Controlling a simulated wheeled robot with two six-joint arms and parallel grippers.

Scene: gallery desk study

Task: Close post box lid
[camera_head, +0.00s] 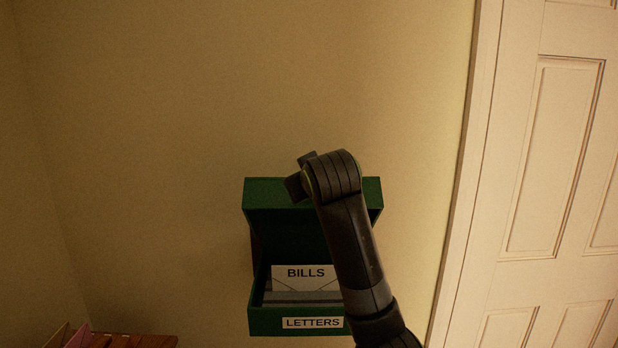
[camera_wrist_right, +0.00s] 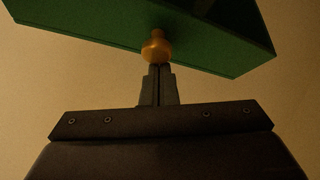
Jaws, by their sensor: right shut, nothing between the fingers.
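The green post box (camera_head: 254,322) is on the wall, with a "LETTERS" label on its front. Its green lid (camera_head: 262,192) stands raised, leaving the front open. An envelope marked "BILLS" (camera_head: 300,282) shows inside. My right arm reaches up in front of the box and covers part of the lid and the right side of the opening. In the right wrist view, my right gripper (camera_wrist_right: 158,68) is shut and empty, its tips right at the underside of a round brass knob (camera_wrist_right: 156,47) on the green lid (camera_wrist_right: 215,40). I cannot tell whether they touch. My left gripper is not in view.
A white panelled door (camera_head: 550,160) with its frame stands to the right. A reddish-brown wooden piece (camera_head: 130,341) with a pink item (camera_head: 76,338) is at the lower left. The plain wall around the box is clear.

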